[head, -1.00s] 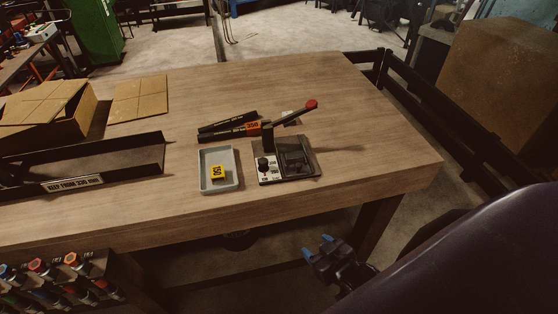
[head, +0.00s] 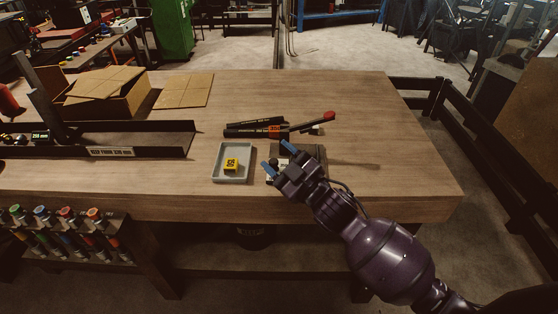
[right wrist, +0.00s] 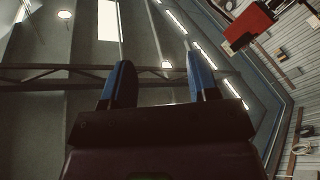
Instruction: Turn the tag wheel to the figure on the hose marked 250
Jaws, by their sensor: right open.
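The crimper (head: 312,152) stands on the table, its lever with a red knob (head: 329,116) tilted up to the right. The tag wheel on its base, seen a second ago, is hidden behind my right gripper. Two dark hoses (head: 252,132) lie behind it; one has an orange tag (head: 275,131) whose figure I cannot read surely. My right gripper (head: 278,157) is in front of the crimper's left part, its blue fingers apart. In the right wrist view its fingers (right wrist: 160,85) are open and empty. My left gripper is not in view.
A grey tray (head: 218,176) holding a yellow tag block (head: 231,164) is just left of my gripper. A dark labelled channel (head: 165,140) and a cardboard box (head: 130,103) are at the left. Coloured markers (head: 68,213) hang in front. The table's right side is clear.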

